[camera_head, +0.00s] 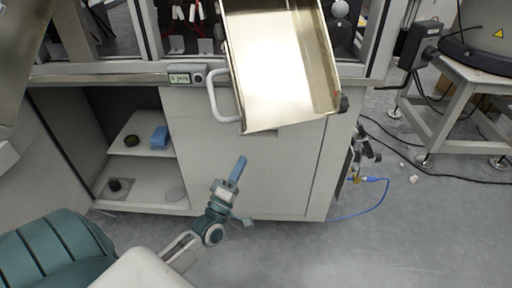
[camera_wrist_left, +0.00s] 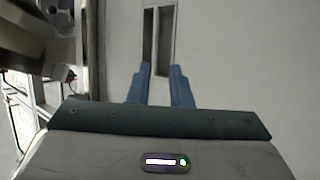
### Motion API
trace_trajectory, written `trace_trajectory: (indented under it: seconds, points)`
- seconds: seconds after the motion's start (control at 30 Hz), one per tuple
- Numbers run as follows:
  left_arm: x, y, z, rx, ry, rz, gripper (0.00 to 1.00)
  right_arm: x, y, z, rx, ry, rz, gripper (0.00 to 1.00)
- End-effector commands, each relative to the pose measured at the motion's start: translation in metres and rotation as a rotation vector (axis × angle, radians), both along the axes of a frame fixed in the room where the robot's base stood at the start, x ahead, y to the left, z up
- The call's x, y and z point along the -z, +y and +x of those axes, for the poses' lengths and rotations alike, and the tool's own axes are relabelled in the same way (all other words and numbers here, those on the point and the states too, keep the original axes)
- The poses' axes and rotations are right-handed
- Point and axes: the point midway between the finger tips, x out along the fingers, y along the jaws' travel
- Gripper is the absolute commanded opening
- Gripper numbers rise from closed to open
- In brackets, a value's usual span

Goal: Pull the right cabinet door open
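The right cabinet door (camera_head: 285,175) is a pale grey panel below the worktop, and it looks closed. In the left wrist view, the pale panel (camera_wrist_left: 240,50) has a tall, narrow recessed grip (camera_wrist_left: 166,42) with a dark left part. My left gripper (camera_head: 240,160) is in front of the left part of the door, with its blue fingers pointing at it. In the left wrist view, the fingers (camera_wrist_left: 161,68) are apart with nothing between them, near the lower end of the recess. I cannot tell whether they touch it. My right gripper is out of view.
A shiny metal tray (camera_head: 280,70) and a white handle (camera_head: 217,105) overhang the door's upper part. The left compartment is open, with a shelf (camera_head: 130,145) holding a blue block (camera_head: 159,137). A blue cable (camera_head: 375,205) lies on the floor at right. The floor ahead is mostly clear.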

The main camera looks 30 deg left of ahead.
Motion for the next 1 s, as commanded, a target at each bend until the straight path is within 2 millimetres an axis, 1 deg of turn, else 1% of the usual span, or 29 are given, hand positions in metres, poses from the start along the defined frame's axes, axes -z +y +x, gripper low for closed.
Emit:
trace_trajectory:
  seconds: [0.03, 0.17, 0.27, 0.5, 0.7, 0.83, 1.0]
  points:
    - [0.000, 0.000, 0.000, 0.004, -0.015, -0.011, 0.18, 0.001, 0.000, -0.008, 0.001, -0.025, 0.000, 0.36]
    - [-0.010, 0.001, 0.007, 0.008, -0.030, -0.022, 0.18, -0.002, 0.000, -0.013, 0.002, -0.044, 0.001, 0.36]
    - [-0.019, 0.002, 0.020, 0.007, -0.030, -0.021, 0.18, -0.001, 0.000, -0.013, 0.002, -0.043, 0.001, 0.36]
    - [-0.042, 0.006, 0.060, 0.007, -0.029, -0.019, 0.18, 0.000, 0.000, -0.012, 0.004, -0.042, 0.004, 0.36]
    - [-0.055, 0.008, 0.082, 0.007, -0.026, -0.019, 0.18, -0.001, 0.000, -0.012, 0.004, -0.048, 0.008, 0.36]
    - [-0.059, 0.008, 0.089, 0.006, -0.025, -0.019, 0.18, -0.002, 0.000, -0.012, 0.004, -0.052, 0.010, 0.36]
    - [-0.060, 0.008, 0.091, 0.006, -0.023, -0.019, 0.18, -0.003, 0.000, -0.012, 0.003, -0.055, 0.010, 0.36]
